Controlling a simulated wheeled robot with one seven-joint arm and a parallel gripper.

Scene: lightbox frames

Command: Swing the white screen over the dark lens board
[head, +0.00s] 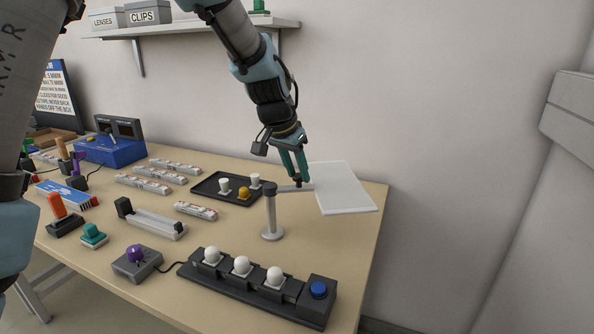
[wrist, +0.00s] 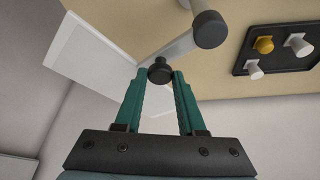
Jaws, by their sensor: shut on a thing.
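The white screen (head: 342,187) is a flat pale panel on a short arm from a grey post (head: 271,215) near the table's right edge. It hangs to the right of the post, partly beyond the edge. My gripper (head: 298,180) is shut on the dark knob of the screen's arm. In the wrist view my fingertips (wrist: 160,76) hold this knob (wrist: 160,66), with the screen (wrist: 93,60) at upper left. The dark board (head: 206,188), which I take for the lens board, lies left of the post, uncovered. It bears small white and yellow pieces and shows at upper right in the wrist view (wrist: 283,66).
A black strip with white bulbs and a blue button (head: 319,289) lies at the table's front. A knob box (head: 136,262), a grey-white holder (head: 157,222) and several labelled bars (head: 143,184) are to the left. A shelf (head: 200,27) is on the wall above.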

